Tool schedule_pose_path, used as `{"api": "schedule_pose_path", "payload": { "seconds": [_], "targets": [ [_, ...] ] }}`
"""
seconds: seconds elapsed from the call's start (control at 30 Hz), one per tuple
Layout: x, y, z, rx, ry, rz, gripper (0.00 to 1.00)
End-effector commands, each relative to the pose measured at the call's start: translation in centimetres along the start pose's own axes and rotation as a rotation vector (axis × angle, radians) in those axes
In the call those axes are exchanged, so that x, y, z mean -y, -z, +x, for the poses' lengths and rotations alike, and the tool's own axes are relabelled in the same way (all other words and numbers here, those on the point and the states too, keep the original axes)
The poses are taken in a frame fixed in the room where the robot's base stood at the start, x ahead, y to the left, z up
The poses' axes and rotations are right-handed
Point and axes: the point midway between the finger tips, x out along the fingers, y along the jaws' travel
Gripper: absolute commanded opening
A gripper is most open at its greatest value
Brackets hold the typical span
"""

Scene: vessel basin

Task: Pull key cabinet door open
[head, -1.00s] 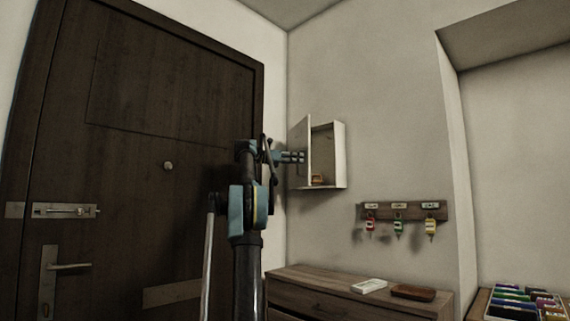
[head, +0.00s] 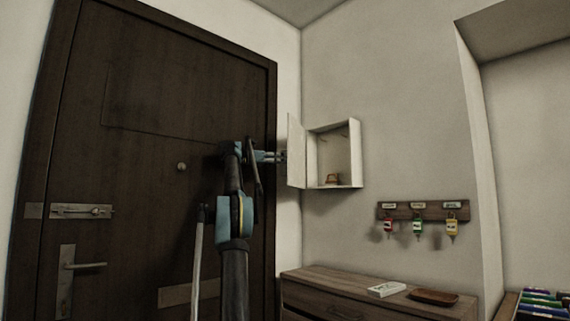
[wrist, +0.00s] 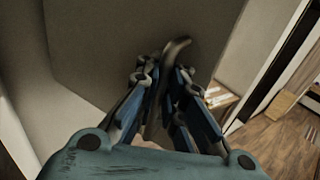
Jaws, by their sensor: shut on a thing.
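The key cabinet (head: 342,155) is a white box on the wall, right of the dark door. Its door (head: 297,152) is swung wide out to the left, and the inside shows, with a small brown item (head: 333,179) at the bottom. In the wrist view, my gripper's blue fingers (wrist: 170,110) are shut on a dark curved handle (wrist: 176,48) that stands out from the grey door panel (wrist: 120,40).
A wooden dresser (head: 350,298) stands below, with a white box (head: 387,289) and a brown tray (head: 434,296) on top. A key rack (head: 423,211) with tagged keys hangs right of the cabinet. The dark entrance door (head: 150,150) is close on the left.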

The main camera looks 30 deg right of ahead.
Motion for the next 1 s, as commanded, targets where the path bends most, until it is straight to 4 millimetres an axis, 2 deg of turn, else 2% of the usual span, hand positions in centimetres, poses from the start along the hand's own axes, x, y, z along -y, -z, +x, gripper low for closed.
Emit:
{"api": "schedule_pose_path", "payload": {
  "seconds": [0.43, 0.5, 0.53, 0.57, 1.0],
  "targets": [
    [0.17, 0.09, -0.04, -0.005, 0.007, -0.001, 0.0],
    [0.17, 0.1, 0.0, -0.006, 0.007, -0.001, 0.2],
    [0.16, 0.1, 0.02, -0.005, 0.007, -0.001, 0.27],
    [0.15, 0.09, 0.05, -0.005, 0.007, -0.001, 0.29],
    [0.2, 0.03, 0.67, -0.002, 0.007, 0.0, 0.29]
  ]
}}
